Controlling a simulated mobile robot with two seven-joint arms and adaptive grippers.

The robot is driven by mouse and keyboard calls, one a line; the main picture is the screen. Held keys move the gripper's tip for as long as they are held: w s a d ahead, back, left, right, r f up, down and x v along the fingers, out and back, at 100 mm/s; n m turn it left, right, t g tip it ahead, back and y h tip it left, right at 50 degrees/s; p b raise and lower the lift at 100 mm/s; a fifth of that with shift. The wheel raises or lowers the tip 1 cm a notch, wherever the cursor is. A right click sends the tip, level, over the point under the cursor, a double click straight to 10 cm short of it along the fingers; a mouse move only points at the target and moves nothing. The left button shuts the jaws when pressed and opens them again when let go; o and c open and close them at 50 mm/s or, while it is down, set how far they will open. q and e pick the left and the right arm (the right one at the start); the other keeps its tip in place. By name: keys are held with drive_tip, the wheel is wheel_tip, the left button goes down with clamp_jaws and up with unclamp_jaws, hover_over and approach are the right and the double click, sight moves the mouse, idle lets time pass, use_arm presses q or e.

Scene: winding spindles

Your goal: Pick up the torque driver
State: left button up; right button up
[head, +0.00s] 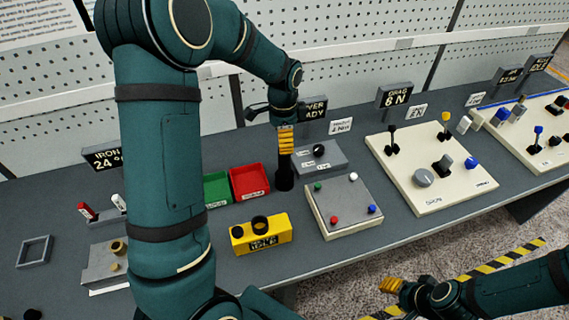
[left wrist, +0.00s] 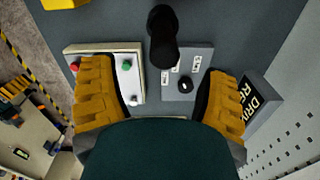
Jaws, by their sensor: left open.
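The torque driver appears to be the black upright cylinder (head: 284,178) on the grey bench, just under my left gripper in the head view. In the left wrist view the black driver (left wrist: 162,40) shows at top centre, beyond the yellow fingers. My left gripper (head: 287,151) points down above it, its upper part partly hidden by the fingers. In the left wrist view the left gripper (left wrist: 160,75) is open, with its fingers wide apart and nothing between them. My right gripper (head: 392,285) is at the lower right, off the bench front; its jaw opening is unclear.
A grey box with a black knob (head: 330,160) and a board with coloured buttons (head: 344,222) stand right of the driver. A red bin (head: 249,183), a green bin (head: 217,190) and a yellow block (head: 262,240) are to its left. A dark sign (head: 315,109) stands behind.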

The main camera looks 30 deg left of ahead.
sight(284, 160)
use_arm(q)
drive_tip(key=f, duration=1)
drive_tip(key=shift+w, duration=0.35)
clamp_jaws()
